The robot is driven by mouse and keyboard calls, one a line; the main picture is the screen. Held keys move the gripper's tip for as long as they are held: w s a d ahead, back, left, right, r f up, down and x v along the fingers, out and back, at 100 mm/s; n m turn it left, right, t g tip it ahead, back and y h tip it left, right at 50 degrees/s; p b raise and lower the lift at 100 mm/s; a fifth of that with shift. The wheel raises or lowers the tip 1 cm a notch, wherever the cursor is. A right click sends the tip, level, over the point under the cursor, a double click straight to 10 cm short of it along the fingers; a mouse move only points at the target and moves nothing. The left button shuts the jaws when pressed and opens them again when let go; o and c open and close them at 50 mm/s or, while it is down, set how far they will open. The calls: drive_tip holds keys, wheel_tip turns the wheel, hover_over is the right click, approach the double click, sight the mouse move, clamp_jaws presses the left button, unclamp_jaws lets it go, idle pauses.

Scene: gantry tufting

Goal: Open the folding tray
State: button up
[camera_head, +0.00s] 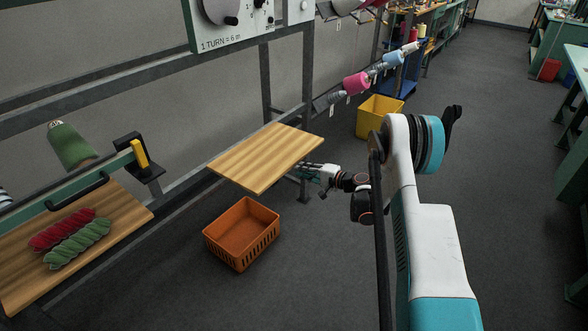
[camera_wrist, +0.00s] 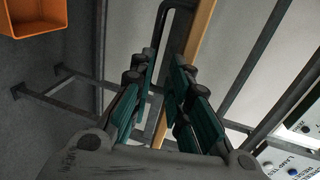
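The folding tray is a light wooden board (camera_head: 265,157) in the middle of the head view, sticking out from the grey frame and looking about level. My gripper (camera_head: 308,170) is at its right edge, partly hidden under or behind it. In the wrist view, my gripper's teal fingers (camera_wrist: 166,85) are apart, with a gap between them. The tray's wooden edge (camera_wrist: 198,36) runs behind that gap. A dark curved bar (camera_wrist: 162,22), which looks like a handle, is just beyond the left finger. I cannot tell whether either finger touches the tray.
An orange crate (camera_head: 241,236) stands on the floor below the tray. A yellow bin (camera_head: 380,117) stands behind.

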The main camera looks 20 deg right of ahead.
drive_tip(key=shift+v, duration=2.8)
drive_tip(key=shift+d, duration=0.1)
